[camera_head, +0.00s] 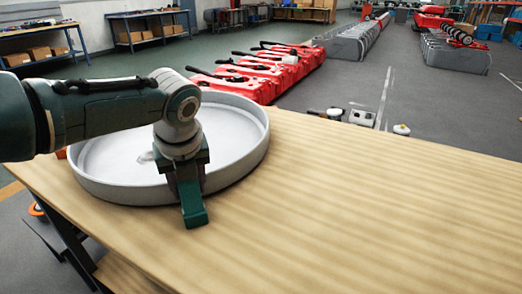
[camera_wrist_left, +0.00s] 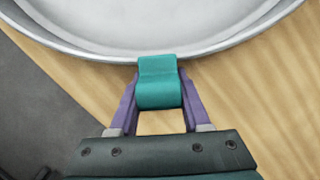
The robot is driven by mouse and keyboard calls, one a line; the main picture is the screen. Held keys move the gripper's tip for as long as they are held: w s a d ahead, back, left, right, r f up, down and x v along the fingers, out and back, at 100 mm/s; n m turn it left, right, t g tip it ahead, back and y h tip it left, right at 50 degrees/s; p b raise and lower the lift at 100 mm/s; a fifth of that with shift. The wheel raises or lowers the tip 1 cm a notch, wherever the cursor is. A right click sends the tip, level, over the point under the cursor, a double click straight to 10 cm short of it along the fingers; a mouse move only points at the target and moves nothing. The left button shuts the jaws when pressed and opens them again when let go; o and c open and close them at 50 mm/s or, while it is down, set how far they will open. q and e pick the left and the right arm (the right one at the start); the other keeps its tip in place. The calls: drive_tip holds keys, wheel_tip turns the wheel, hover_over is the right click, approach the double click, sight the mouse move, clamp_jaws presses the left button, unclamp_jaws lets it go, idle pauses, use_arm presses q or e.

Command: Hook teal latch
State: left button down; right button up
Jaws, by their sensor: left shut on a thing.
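The teal latch (camera_head: 195,212) is in front of the near rim of a round, shallow grey-white tank (camera_head: 226,184) that lies on the wooden table. My left gripper (camera_wrist_left: 158,88) is shut on the latch, with one purple finger on each side of it. In the left wrist view the latch (camera_wrist_left: 157,66) overlaps the outer edge of the tank rim (camera_wrist_left: 105,50) at its far end. I cannot tell whether it touches or hooks the rim. My left arm hides part of the tank in the head view. My right gripper is not in view.
The wooden table (camera_head: 370,205) is clear to the right of the tank. Its left edge is close to the tank. On the floor beyond are red machines (camera_head: 265,70), grey units (camera_head: 455,55) and workbenches (camera_head: 150,25).

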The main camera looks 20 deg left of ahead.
sight(188, 185)
use_arm(q)
drive_tip(key=shift+w+a+f+g+h+b, duration=0.1)
drive_tip(key=shift+f+g+h+b, duration=0.15)
drive_tip(key=shift+b, duration=0.25)
drive_tip(key=shift+c, duration=1.8)
unclamp_jaws()
drive_tip(key=shift+r, duration=0.1)
drive_tip(key=p+v, duration=0.5)
drive_tip(key=v, duration=0.3)
drive_tip(key=shift+r+p, duration=0.4)
drive_tip(key=shift+r, duration=0.55)
drive_tip(key=shift+d, duration=0.25)
